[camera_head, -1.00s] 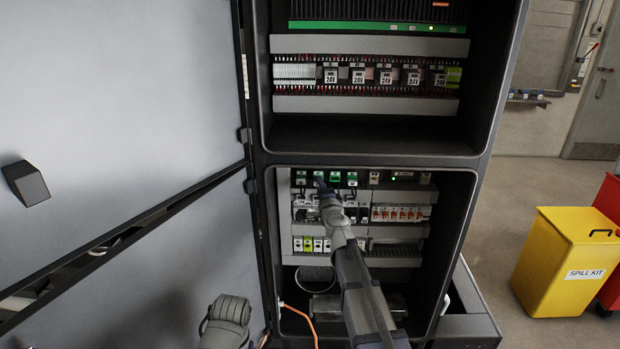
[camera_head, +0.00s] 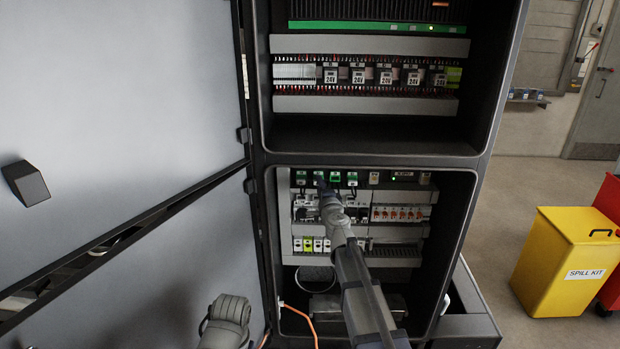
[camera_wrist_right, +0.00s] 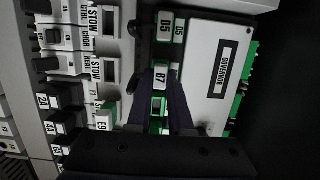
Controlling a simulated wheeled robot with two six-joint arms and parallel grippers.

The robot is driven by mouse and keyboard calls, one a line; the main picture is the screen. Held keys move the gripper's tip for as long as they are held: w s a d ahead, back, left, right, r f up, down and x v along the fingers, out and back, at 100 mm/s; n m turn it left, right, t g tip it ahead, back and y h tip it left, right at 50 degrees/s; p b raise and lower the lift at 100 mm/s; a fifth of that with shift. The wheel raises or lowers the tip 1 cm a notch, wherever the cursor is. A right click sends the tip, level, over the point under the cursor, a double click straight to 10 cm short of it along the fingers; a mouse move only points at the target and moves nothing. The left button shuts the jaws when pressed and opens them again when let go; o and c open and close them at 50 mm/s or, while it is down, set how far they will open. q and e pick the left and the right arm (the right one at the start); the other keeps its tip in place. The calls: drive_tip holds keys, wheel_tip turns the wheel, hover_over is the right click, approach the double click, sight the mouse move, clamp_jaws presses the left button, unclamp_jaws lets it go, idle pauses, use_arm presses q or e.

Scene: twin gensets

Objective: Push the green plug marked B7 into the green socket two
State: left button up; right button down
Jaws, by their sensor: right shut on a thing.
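The green plug marked B7 (camera_wrist_right: 160,78) shows in the right wrist view between the two dark fingers of my right gripper (camera_wrist_right: 162,92). The gripper is shut on it. The plug is at the row of green connectors beside the governor unit; I cannot tell how deep it sits. In the head view my right gripper (camera_head: 322,186) reaches up to the green row at the top of the lower cabinet bay and hides part of it. No label for socket two is readable. My left gripper is out of view.
A green plug marked D5 (camera_wrist_right: 165,26) is close beside B7. The white governor unit (camera_wrist_right: 205,72) is to the right. A plug marked E9 (camera_wrist_right: 103,121) is by the stow rail. Open cabinet doors (camera_head: 120,90) fill the left. A yellow spill kit bin (camera_head: 562,260) stands right.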

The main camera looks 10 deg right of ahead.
drive_tip(key=shift+w, duration=0.15)
idle(0.4)
drive_tip(key=c, duration=0.7)
unclamp_jaws()
drive_tip(key=shift+c, duration=0.2)
